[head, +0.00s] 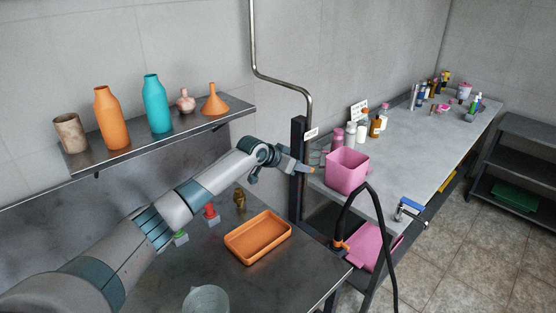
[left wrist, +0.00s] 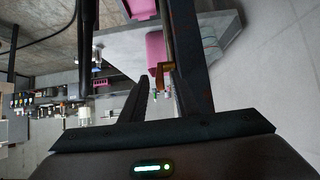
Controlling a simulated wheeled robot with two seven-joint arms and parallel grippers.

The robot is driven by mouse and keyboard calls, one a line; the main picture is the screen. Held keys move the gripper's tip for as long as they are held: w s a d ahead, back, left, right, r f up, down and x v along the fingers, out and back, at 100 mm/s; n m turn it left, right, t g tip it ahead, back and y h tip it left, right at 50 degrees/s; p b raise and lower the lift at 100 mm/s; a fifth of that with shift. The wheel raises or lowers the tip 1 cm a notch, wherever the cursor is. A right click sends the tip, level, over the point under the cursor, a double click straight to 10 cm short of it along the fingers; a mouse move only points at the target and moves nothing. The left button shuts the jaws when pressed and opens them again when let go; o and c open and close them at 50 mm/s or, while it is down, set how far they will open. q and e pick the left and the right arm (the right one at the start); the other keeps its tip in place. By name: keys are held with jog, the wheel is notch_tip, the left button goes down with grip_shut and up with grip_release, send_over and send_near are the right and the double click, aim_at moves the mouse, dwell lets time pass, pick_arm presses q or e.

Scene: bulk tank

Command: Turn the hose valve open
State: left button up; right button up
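A small orange-brown lever (head: 313,169), which looks like the hose valve's handle, shows at my left gripper's tips beside the dark post (head: 298,150). It also shows in the left wrist view (left wrist: 163,73), just ahead of the fingertips and nearer the right finger. My left gripper (left wrist: 157,88) is open, with a clear gap between its fingers; in the head view it (head: 305,168) reaches to the post. Whether a finger touches the lever I cannot tell. The valve body is largely hidden. A black hose (head: 388,240) arches down with an orange fitting (head: 340,246). My right gripper is not in view.
A pink bucket (head: 347,172) stands on the grey table just right of the gripper. A pink container (head: 372,247) sits lower, beside the hose. An orange tray (head: 258,238) lies on the near counter. A wall shelf (head: 160,138) holds bottles above my arm.

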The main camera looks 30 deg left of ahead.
pick_arm(q)
jog(key=b+v, duration=0.5)
jog(key=v, duration=1.1)
jog(key=shift+s+a, duration=0.2)
jog(key=shift+s, duration=0.1)
jog(key=shift+r, duration=0.1)
